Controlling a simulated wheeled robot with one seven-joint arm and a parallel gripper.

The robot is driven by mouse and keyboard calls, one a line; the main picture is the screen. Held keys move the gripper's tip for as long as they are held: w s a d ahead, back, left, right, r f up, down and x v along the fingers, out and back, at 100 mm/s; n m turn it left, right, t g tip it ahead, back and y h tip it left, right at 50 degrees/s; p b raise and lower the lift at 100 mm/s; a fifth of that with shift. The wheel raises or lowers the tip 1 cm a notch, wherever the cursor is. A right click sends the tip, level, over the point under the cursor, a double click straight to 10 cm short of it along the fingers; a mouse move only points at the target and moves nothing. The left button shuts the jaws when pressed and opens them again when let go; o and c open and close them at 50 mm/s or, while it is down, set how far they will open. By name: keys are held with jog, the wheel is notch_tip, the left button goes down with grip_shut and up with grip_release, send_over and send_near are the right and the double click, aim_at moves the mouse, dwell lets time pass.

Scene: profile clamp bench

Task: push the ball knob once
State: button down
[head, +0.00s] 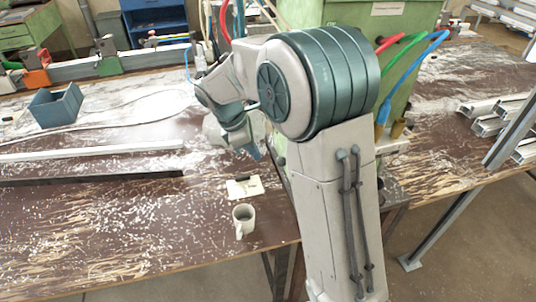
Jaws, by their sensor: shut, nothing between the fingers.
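I cannot make out a ball knob in the head view. The green machine housing (400,20) stands at the back, with red, green and blue hoses on its right side. My arm covers its front and lower left part, so a knob there would be hidden. My arm rises in front of the bench and bends left and down, its wrist close to the machine's left side. My gripper's fingers are hidden behind my own arm, so I cannot see what they touch.
A grey mug (243,219) stands near the front edge of the worn brown bench (120,235). A cream pad (244,188) with a small black item lies behind it. A blue-grey bin (56,106) and long metal profiles lie left. More profiles (497,115) lie right.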

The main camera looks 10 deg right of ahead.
jog(key=v, duration=0.7)
jog(key=shift+r, duration=0.2)
jog(key=shift+s, duration=0.1)
dwell(1.3)
jog(key=s+d+m+t+y, duration=0.1)
jog(key=s+d+m, duration=0.2)
jog(key=s+m, duration=0.2)
jog(key=s+d+f+m+t+y, duration=0.1)
jog(key=s+d+m+y, duration=0.1)
jog(key=s+m, duration=0.4)
jog(key=s+d+f+m+t+y, duration=0.1)
jog(key=s+d+m, duration=0.3)
jog(key=s, duration=0.7)
jog(key=shift+s+d+m+y, duration=0.3)
jog(key=shift+s+m, duration=0.1)
jog(key=shift+m, duration=0.7)
